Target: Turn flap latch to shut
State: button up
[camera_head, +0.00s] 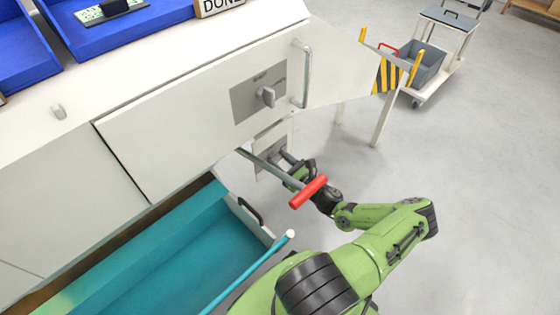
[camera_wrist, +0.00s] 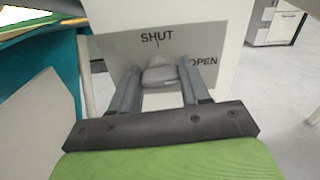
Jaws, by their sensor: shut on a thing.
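The flap latch (camera_wrist: 160,72) is a small grey knob on a grey plate (camera_wrist: 118,46) marked SHUT above it and OPEN to its right. Its narrower top lies below the SHUT mark; its exact angle is hard to tell. My gripper (camera_wrist: 159,82) is shut on the latch, one finger on each side. In the head view my gripper (camera_head: 285,160) reaches the lower plate (camera_head: 268,143), under the white cabinet's edge; the latch there is hidden by the fingers.
A red handle (camera_head: 308,191) on a grey bar lies close to my wrist. Another grey knob (camera_head: 267,96) sits on a plate on the white panel (camera_head: 180,120), beside a bar handle (camera_head: 306,75). A teal tray (camera_head: 200,250) is below left. Open floor lies to the right.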

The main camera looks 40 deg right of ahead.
jog(key=n, duration=0.4)
jog(key=shift+a+r, duration=0.1)
jog(key=n, duration=0.4)
jog(key=shift+n+p, duration=0.3)
jog(key=shift+p, duration=0.1)
jog(key=n, duration=0.4)
jog(key=shift+a+n, duration=0.1)
jog(key=shift+n, duration=0.2)
jog(key=shift+f+n, duration=0.2)
jog(key=shift+n, duration=1.7)
jog(key=o, duration=1.1)
jog(key=shift+a+f, duration=0.1)
jog(key=shift+c, duration=0.2)
